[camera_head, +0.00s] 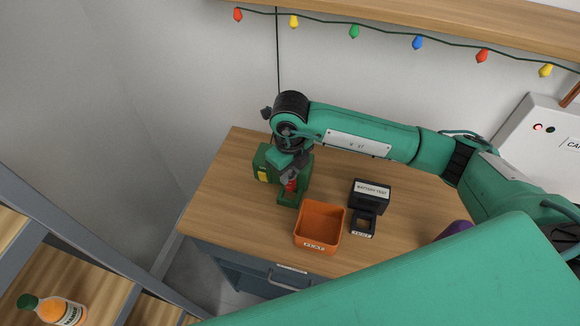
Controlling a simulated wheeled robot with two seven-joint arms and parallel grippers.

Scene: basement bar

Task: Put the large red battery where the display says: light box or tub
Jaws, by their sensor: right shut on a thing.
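My right gripper (289,174) comes down over the back left of the wooden table, pointing downward. It is shut on the red battery (291,186), of which only a small part shows. The battery is at the front part of a green box (268,159) with a yellow label; I cannot tell whether it touches the box. An open orange tub (308,237) with a small label stands in front and to the right. A black battery test unit (371,189) stands right of the tub; I can read no result on it. My left gripper is out of view.
A black open holder (363,222) with a label sits before the test unit. A purple object (455,230) is partly hidden by my arm. A white panel (541,138) stands at right. The table (225,205) is clear at its left.

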